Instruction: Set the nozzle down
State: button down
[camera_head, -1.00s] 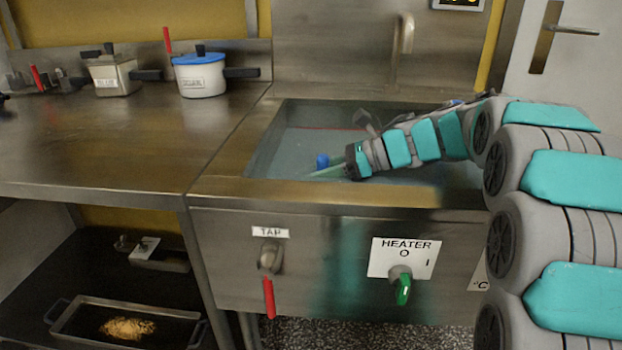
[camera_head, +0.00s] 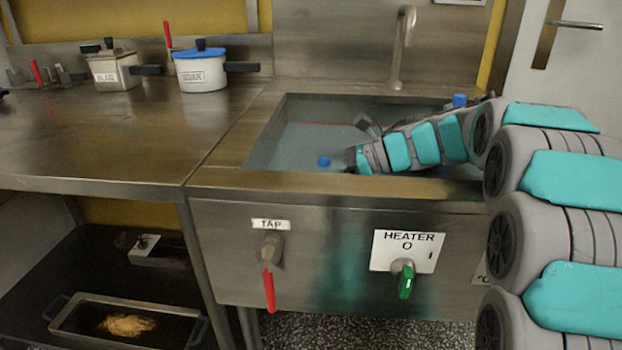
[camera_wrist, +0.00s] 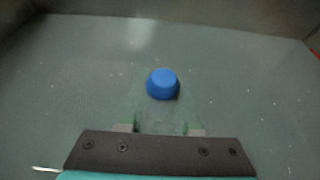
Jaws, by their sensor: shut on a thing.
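The nozzle (camera_wrist: 163,83) shows as a blue, blunt-coned end above the cloudy liquid in the sink basin. In the head view its blue end (camera_head: 323,161) is just left of the end of my arm. My gripper (camera_wrist: 160,130) is low in the basin, its finger ends dipping into the liquid. It is shut on the nozzle, whose lower part shows only faintly below the surface between the fingers. Where the nozzle's underside sits on the basin floor, if at all, is hidden by the liquid.
The sink basin's front rim (camera_head: 330,188) runs close below my arm. A faucet (camera_head: 402,50) stands behind. A second blue thing (camera_head: 460,100) is at the back right rim. A blue-lidded pot (camera_head: 203,75) and a steel pot (camera_head: 112,72) stand on the left counter.

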jog(key=shift+f+b, duration=0.3)
jog(key=shift+b, duration=0.2)
jog(key=c, duration=0.6)
grip_release()
jog(key=shift+r, duration=0.2)
jog(key=r+p, duration=0.1)
jog(key=p, duration=0.2)
jog(key=shift+r+p, duration=0.3)
jog(key=shift+r, duration=0.1)
jog(key=v, duration=0.2)
jog(key=b+v, duration=0.1)
jog(key=v, duration=0.1)
jog(key=f+b+v, duration=0.1)
jog(key=v, duration=0.1)
jog(key=shift+d+r, duration=0.15)
jog(key=shift+d, duration=0.15)
jog(key=shift+d+r, duration=0.25)
jog(key=shift+d, duration=0.15)
